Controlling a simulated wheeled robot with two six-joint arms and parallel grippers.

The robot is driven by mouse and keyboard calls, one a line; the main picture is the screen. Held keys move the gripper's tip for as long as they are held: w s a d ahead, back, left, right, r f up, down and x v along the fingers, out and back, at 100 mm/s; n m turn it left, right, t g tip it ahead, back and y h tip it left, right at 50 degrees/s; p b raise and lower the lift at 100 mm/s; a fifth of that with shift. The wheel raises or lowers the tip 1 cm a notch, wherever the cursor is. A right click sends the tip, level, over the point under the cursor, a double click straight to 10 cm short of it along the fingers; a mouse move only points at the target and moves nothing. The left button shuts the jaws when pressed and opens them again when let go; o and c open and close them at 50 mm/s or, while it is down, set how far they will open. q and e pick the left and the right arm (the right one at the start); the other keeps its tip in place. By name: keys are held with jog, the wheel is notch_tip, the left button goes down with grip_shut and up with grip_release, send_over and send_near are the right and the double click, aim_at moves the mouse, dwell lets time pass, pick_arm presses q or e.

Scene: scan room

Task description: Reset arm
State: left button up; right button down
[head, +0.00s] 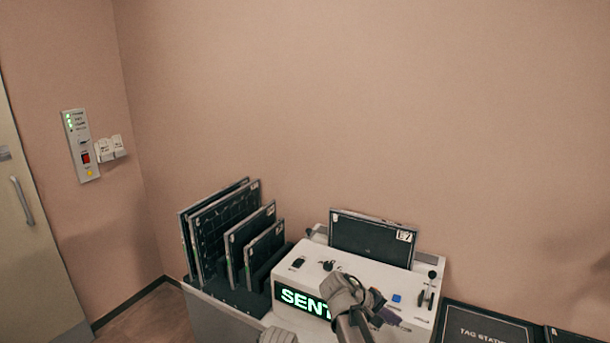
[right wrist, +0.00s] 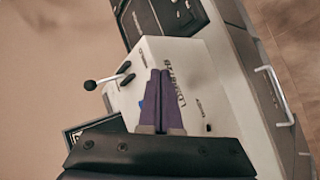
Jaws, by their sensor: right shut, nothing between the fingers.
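My right gripper (head: 393,317) is over the front right part of the white machine (head: 318,262). Its purple fingers are shut together and empty, as the right wrist view (right wrist: 160,72) also shows. The fingers point across the machine's white top; whether they touch it I cannot tell. The machine's front display (head: 303,300) is lit green and reads "SENT", partly hidden by my right arm.
A dark cassette (head: 370,240) stands in the machine's back slot. Several dark panels stand in a rack (head: 232,293) to the left. A black lever (head: 432,275) is at the machine's right end. A dark tag station (head: 480,325) lies further right. A wall panel (head: 80,145) is beside the door.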

jog(key=s+a+f+m+g+y, duration=0.1)
jog(key=s+a+f+m+y, duration=0.1)
jog(key=s+a+f+y, duration=0.3)
jog(key=s+a+f+m+y, duration=0.15)
jog(key=s+y, duration=0.25)
jog(key=s, duration=0.4)
jog(key=s+a+n+g, duration=0.1)
jog(key=s+a+n, duration=0.3)
jog(key=a, duration=0.8)
jog(key=shift+s+a+f+h, duration=0.3)
jog(key=shift+s+f, duration=0.15)
jog(key=shift+s, duration=0.45)
